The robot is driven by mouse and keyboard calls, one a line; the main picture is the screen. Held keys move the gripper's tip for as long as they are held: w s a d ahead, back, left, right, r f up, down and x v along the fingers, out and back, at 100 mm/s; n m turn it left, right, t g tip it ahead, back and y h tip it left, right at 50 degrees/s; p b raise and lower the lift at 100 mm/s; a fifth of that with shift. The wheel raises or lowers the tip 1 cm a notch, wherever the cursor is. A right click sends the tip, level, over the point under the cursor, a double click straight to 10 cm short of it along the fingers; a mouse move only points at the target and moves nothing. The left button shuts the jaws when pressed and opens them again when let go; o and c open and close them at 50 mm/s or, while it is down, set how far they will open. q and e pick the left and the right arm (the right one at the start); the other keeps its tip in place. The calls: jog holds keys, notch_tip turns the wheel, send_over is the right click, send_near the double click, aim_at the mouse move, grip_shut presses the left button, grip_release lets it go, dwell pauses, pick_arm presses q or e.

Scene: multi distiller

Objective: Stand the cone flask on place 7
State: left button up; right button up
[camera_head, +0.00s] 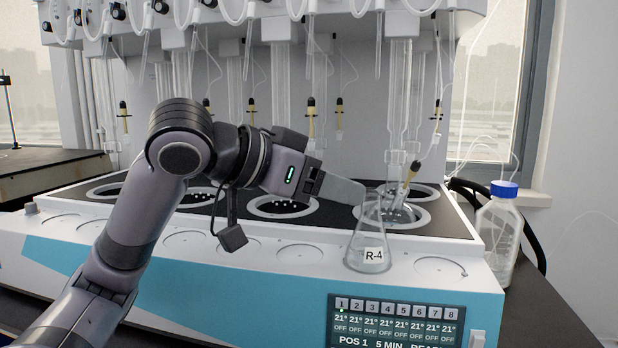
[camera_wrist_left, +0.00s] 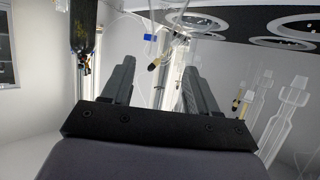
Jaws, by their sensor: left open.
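The clear glass cone flask (camera_head: 368,258), labelled R-4, stands upright on the white front ledge (camera_head: 330,268) of the distiller. It covers the place second from the right, just left of the rightmost bare circle (camera_head: 440,267). My left gripper (camera_head: 358,190) reaches in from the left, level with the top of the flask's neck. Its near finger overlaps the neck's left edge in the head view; contact cannot be told. In the left wrist view the fingers (camera_wrist_left: 155,85) are spread apart, with clear glass shapes showing between them that I cannot identify.
Heating wells, such as one (camera_head: 392,213) with glassware in it, lie behind the ledge. Tall glass columns (camera_head: 399,100) hang above. A blue-capped bottle (camera_head: 500,232) stands at the right end. A control panel (camera_head: 396,320) is below the flask. Several ledge circles left of it are empty.

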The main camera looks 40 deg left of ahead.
pick_arm(q)
jog(key=v, duration=0.4)
jog(key=shift+d, duration=0.1)
dwell(0.6)
